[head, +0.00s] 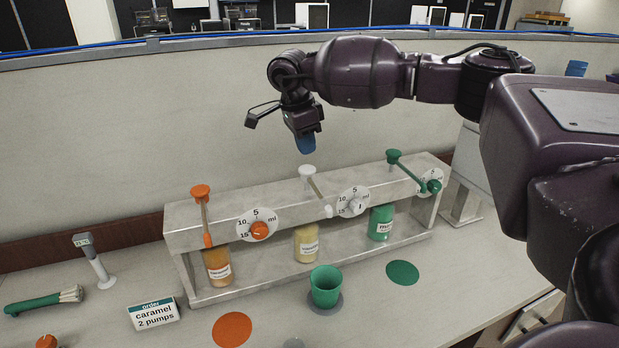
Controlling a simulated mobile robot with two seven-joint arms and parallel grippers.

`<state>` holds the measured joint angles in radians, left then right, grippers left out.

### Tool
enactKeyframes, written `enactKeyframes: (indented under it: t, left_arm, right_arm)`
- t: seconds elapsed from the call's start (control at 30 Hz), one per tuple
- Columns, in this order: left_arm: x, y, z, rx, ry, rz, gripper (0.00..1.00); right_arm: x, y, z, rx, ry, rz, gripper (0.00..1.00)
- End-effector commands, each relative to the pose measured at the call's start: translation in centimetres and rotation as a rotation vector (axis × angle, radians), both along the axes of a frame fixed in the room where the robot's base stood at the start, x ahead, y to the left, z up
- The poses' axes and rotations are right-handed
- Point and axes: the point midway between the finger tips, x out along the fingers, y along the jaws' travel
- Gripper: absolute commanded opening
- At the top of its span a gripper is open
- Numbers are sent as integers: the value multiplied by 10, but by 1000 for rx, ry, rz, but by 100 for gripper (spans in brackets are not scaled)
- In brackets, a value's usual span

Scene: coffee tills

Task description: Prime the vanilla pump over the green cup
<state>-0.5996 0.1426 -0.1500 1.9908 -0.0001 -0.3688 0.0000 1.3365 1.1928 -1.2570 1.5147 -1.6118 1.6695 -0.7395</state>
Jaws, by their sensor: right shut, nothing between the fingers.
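The vanilla pump is the middle one of three, with a white head (307,171) and a white-tipped spout (328,211) slanting down to the front. Its pale yellow bottle (306,243) stands below in the rack. The green cup (326,285) stands upright on a grey disc (334,305) on the counter, in front of that bottle and below the spout. My right gripper (306,145) is shut and empty, with blue fingertips pointing down just above the white pump head. A small gap seems to show between them. My left gripper is not in view.
An orange caramel pump (200,191) and a green pump (393,156) flank the white one in the grey rack (215,296). An orange disc (232,330) and a green disc (403,272) lie bare. The order card (155,315) and a green-handled brush (40,302) are at left.

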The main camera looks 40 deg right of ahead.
Motion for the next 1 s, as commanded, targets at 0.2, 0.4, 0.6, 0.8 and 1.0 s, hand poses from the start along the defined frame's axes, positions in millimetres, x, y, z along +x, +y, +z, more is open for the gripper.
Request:
enactKeyframes:
  t: [0.2, 0.4, 0.6, 0.8, 1.0]
  left_arm:
    - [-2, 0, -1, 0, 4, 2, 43]
    - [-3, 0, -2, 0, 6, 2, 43]
    - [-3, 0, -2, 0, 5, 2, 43]
    - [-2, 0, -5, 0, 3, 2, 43]
    - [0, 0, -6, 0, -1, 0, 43]
  right_arm:
    - [0, 0, 0, 0, 0, 0, 0]
    - [0, 0, 0, 0, 0, 0, 0]
    - [0, 0, -2, 0, 0, 0, 0]
    - [0, 0, -7, 1, -1, 0, 0]
    - [0, 0, -13, 1, -1, 0, 0]
